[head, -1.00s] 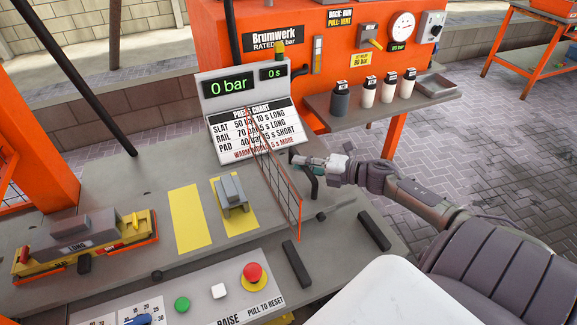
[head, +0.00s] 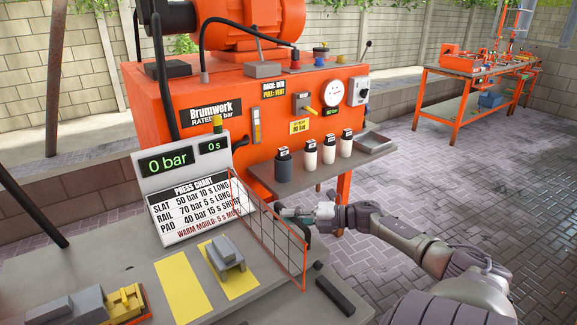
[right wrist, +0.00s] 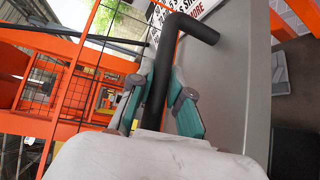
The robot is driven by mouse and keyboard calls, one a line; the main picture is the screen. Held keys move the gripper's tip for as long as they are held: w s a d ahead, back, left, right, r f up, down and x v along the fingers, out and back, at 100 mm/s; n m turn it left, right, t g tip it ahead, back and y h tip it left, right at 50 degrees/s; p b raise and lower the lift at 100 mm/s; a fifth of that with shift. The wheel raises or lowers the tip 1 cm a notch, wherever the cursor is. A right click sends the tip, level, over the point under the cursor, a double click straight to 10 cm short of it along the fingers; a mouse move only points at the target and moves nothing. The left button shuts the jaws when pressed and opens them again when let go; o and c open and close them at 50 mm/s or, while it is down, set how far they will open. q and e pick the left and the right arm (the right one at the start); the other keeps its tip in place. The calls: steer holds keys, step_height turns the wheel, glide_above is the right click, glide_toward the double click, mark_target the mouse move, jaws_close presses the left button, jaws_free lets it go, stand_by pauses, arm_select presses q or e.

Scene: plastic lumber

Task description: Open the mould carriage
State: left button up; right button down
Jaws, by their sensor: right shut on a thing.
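My right gripper (head: 299,215) is at the right end of the bench, beside the orange wire-mesh guard (head: 268,230). In the right wrist view its teal-padded fingers (right wrist: 160,105) are closed around a black bent handle (right wrist: 190,25). The fingers hide part of the handle. A yellow-and-grey mould unit (head: 126,302) sits at the lower left of the head view, cut off by the frame edge. A grey block (head: 226,255) stands on the right yellow patch of the bench. I cannot tell which of these is the mould carriage. My left gripper is out of view.
A display with a press chart (head: 185,185) stands behind the bench and reads 0 bar and 0 s. The orange press cabinet (head: 170,95) is behind it. Its grey shelf (head: 265,178) carries several bottles. The left yellow patch (head: 186,287) is bare.

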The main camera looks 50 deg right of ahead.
steer(key=c, duration=1.1)
jaws_free()
steer(key=v, duration=1.2)
